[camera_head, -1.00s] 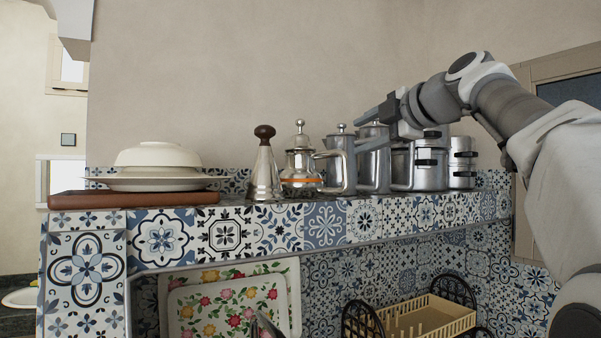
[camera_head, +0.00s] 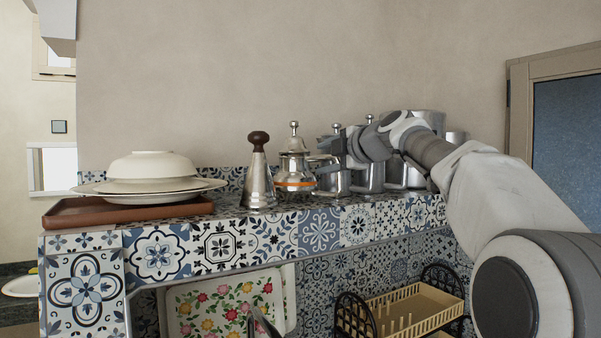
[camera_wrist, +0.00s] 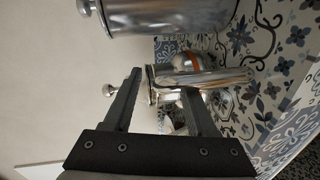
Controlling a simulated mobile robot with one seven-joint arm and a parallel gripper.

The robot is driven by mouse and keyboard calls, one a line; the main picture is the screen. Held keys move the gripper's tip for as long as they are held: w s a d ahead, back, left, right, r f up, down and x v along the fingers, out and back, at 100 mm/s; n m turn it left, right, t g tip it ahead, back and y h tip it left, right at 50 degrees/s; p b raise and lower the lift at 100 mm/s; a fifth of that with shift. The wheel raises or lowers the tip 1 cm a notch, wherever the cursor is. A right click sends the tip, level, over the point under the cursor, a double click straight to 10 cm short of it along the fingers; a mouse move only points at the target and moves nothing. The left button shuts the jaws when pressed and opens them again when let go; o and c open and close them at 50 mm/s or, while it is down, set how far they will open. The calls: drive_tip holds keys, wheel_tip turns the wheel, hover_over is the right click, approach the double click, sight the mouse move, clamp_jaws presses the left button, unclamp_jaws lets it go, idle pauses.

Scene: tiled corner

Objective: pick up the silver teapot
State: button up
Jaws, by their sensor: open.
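A rounded silver teapot (camera_head: 294,168) with an orange band and a knobbed lid stands upright on the tiled shelf, right of a conical silver vessel (camera_head: 259,180) with a brown top. Taller silver pots with knobbed lids, such as one pot (camera_head: 335,183), stand to its right. My gripper (camera_wrist: 160,82) is open. It is among these pots in the head view, which partly hides them. In the wrist view one lidded silver pot (camera_wrist: 225,79) appears between and beyond the fingers, and an orange band (camera_wrist: 191,62) shows behind it. I cannot tell whether the fingers touch anything.
Another silver vessel (camera_wrist: 170,17) is close at the top of the wrist view. Stacked bowl and plates (camera_head: 150,168) rest on a brown tray (camera_head: 75,214) at left. A wall stands behind the shelf. Below are a floral tray (camera_head: 235,302) and a dish rack (camera_head: 420,312).

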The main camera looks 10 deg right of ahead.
drive_tip(key=shift+w, duration=0.1)
clamp_jaws()
idle(1.4)
